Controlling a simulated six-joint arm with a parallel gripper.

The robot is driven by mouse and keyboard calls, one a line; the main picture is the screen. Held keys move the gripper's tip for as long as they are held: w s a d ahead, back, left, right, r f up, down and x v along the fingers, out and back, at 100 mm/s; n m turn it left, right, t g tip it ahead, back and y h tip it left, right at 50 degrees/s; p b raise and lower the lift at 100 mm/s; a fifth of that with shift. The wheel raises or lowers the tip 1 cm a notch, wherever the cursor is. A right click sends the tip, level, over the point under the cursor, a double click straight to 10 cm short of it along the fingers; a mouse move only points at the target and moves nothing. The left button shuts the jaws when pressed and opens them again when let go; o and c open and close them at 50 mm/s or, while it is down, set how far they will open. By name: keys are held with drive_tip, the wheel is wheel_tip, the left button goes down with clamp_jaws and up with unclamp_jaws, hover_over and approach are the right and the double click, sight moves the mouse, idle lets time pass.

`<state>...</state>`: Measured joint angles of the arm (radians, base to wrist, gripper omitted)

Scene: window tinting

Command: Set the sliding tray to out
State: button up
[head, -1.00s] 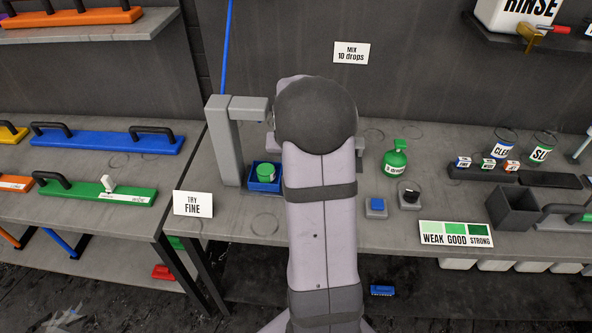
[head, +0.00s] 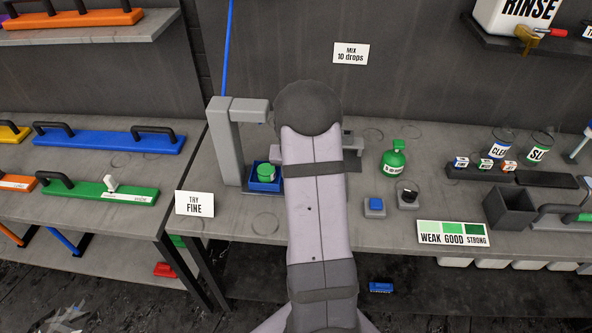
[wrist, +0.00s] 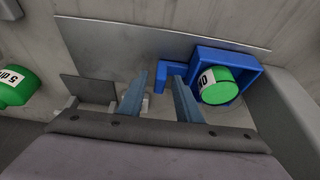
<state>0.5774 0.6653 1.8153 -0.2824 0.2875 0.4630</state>
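The sliding tray is a blue open box (head: 262,187) holding a green-lidded jar (head: 266,173), beneath the grey dispenser stand (head: 228,140) in the head view. In the wrist view the blue tray (wrist: 229,56) and its jar (wrist: 216,86) sit right of my gripper (wrist: 162,77). A blue L-shaped handle (wrist: 169,69) sticks out from the tray's left side. My gripper is open, with its two fingers apart and their tips close to the handle. I cannot tell whether they touch it. My arm hides the gripper in the head view.
A green bottle (head: 394,160) stands right of my arm, and it also shows at the wrist view's left edge (wrist: 14,86). A blue button box (head: 375,206) and a black knob box (head: 408,196) stand nearer the front. The bench's front left is mostly clear.

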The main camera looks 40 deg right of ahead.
drive_tip(key=shift+f, duration=0.3)
clamp_jaws()
drive_tip(key=s+d+p, duration=0.5)
drive_tip(key=s+d, duration=0.3)
drive_tip(key=shift+d, duration=0.2)
drive_tip(key=shift+s+d, duration=0.45)
unclamp_jaws()
drive_tip(key=shift+s+d, duration=0.1)
drive_tip(key=shift+s, duration=0.05)
drive_tip(key=shift+r, duration=0.1)
